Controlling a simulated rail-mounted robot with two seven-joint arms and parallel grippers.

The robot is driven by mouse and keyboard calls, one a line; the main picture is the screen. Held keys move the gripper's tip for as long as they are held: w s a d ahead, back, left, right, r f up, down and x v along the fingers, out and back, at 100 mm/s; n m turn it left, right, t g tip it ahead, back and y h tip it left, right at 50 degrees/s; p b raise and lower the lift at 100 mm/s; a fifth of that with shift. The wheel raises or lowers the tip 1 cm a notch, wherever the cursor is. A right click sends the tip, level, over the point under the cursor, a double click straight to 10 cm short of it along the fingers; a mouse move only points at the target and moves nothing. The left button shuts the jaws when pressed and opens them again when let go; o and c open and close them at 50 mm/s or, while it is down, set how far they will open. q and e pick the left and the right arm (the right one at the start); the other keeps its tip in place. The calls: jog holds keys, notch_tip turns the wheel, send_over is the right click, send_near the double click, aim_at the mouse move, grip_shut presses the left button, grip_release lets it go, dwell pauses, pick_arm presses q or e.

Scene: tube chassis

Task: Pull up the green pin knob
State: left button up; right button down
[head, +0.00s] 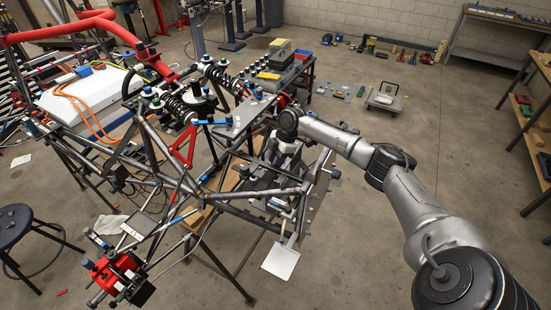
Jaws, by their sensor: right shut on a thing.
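My right arm comes in from the lower right and reaches over the tube chassis (172,170). My right gripper (267,178) points down inside the front frame, among the tubes and brackets. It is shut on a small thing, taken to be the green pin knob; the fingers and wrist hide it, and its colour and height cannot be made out. My left gripper is not in view.
Frame tubes and a grey bracket plate (243,118) crowd close around the right gripper. A white plate (281,261) hangs below the frame. A tool cart (290,72) stands behind. A black stool (17,222) is at the left. The floor at the right is mostly clear.

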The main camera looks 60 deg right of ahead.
jog(key=c, duration=1.2)
grip_release()
jog(key=shift+r, duration=0.25)
jog(key=v, duration=1.3)
jog(key=shift+s+r, duration=0.2)
jog(key=shift+r, duration=0.1)
jog(key=shift+d, duration=0.15)
